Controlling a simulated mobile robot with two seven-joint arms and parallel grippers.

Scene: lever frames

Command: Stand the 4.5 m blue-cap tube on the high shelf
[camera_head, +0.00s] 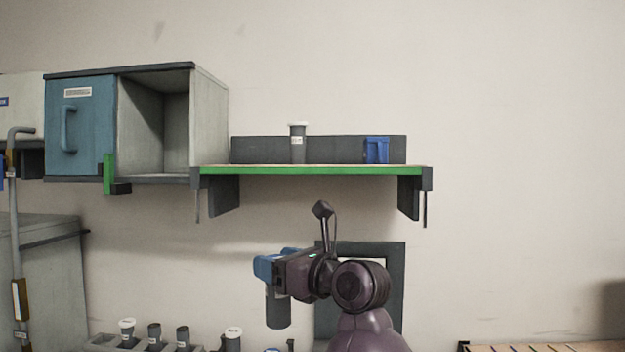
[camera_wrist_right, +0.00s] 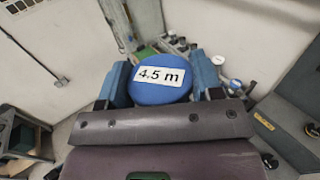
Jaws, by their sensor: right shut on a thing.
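The blue-cap tube shows in the wrist view as a round blue cap (camera_wrist_right: 160,82) labelled "4.5 m". Its dark grey body (camera_head: 278,310) hangs upright below my right gripper (camera_head: 274,265) in the head view. My right gripper is shut on the tube, with blue fingers on both sides of the cap; in the head view they hide the cap. The high shelf (camera_head: 315,171), with a green front edge, is on the wall above and behind the gripper. The tube is apart from it and lower. My left gripper is not in view.
A white-capped grey tube (camera_head: 298,146) stands on the shelf, left of a small blue object (camera_head: 376,150) near the right end. Free board lies between and beside them. A cabinet (camera_head: 82,125) adjoins the shelf's left end. Several tubes stand in a rack (camera_head: 103,343) lower left.

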